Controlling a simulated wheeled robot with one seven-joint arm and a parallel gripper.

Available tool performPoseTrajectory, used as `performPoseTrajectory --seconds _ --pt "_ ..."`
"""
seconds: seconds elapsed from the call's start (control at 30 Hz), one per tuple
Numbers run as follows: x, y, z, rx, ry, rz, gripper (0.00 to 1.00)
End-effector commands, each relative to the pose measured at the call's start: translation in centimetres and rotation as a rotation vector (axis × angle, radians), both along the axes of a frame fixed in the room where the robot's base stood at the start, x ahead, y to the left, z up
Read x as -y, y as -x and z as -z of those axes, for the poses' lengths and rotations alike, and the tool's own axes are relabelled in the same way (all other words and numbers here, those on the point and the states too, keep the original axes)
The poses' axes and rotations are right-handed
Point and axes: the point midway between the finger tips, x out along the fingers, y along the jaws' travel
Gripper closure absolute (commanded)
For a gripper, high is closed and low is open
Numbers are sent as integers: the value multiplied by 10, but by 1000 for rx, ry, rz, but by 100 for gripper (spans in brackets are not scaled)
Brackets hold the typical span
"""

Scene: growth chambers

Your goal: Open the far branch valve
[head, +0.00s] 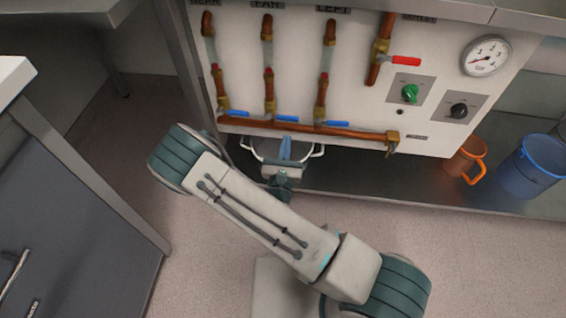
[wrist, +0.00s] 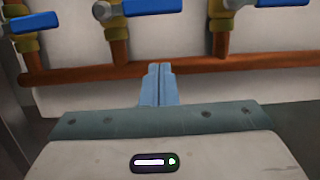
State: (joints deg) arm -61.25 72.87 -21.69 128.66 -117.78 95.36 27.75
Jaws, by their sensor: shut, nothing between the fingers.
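Three vertical copper branches with blue lever handles come down the white panel. The middle one, under a label that seems to read FAR, has its blue handle (head: 287,119) lying crosswise to its pipe, pointing right. In the wrist view this handle (wrist: 150,7) is at the top centre, partly cut off. My gripper (head: 285,146) is below that handle and in front of the panel, apart from it. In the wrist view its blue fingers (wrist: 160,70) are together and empty, their tips overlapping the lower copper pipe in the picture.
The left blue handle (head: 237,113) and right blue handle (head: 331,123) sit close by, also crosswise. A horizontal copper pipe (head: 350,132) runs beneath them. A red lever (head: 406,61), green knob (head: 410,92), black knob (head: 459,111) and gauge (head: 486,56) are to the right.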

Motion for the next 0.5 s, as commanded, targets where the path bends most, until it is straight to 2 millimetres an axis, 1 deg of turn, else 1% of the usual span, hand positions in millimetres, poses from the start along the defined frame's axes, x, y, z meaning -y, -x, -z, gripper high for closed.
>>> performPoseTrajectory --seconds 0.03,0.07,0.1,0.3,0.5 --pt "2 -12 -1 4 -4 2 100" --pt "2 -15 -4 4 -3 1 100" --pt "1 -13 -11 2 -3 -1 100" --pt "1 -12 -31 1 -2 0 100" --pt "1 -12 -41 0 -1 -1 100"
